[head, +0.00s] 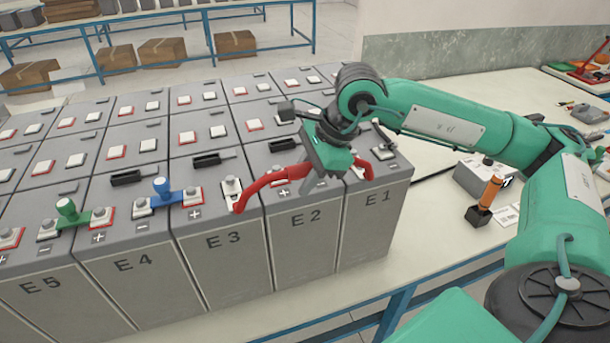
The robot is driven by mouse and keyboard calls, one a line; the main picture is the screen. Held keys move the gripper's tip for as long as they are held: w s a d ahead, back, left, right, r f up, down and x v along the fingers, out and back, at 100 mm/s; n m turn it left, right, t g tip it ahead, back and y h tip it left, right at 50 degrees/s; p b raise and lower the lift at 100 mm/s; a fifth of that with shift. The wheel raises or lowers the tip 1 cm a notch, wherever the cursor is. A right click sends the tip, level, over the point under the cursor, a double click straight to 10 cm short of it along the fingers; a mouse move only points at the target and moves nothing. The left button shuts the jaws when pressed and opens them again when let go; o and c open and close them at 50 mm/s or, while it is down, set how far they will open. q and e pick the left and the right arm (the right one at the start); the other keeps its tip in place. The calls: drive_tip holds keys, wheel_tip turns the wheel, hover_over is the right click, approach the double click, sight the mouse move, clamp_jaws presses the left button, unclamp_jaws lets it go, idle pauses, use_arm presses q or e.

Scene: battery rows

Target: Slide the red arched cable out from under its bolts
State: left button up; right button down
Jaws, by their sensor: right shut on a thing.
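My right gripper (318,178) reaches in from the right and is shut on the middle of the cable. The gripper hides part of the cable and the E2 terminals. I cannot tell whether the cable ends are still under the bolts. My left gripper is not in view.
A green-handled link (67,210) and a blue-handled link (162,190) join terminals on the left. Several more batteries stand behind.

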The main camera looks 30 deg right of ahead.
drive_tip(key=c, duration=1.1)
unclamp_jaws()
drive_tip(key=shift+s+d+r, duration=0.1)
drive_tip(key=shift+d+r, duration=0.15)
drive_tip(key=shift+r, duration=0.3)
drive_tip(key=b+v, duration=0.3)
drive_tip(key=v, duration=0.9)
drive_tip(key=shift+s+d+r, duration=0.1)
drive_tip(key=shift+s+r, duration=0.05)
drive_tip(key=shift+r, duration=0.15)
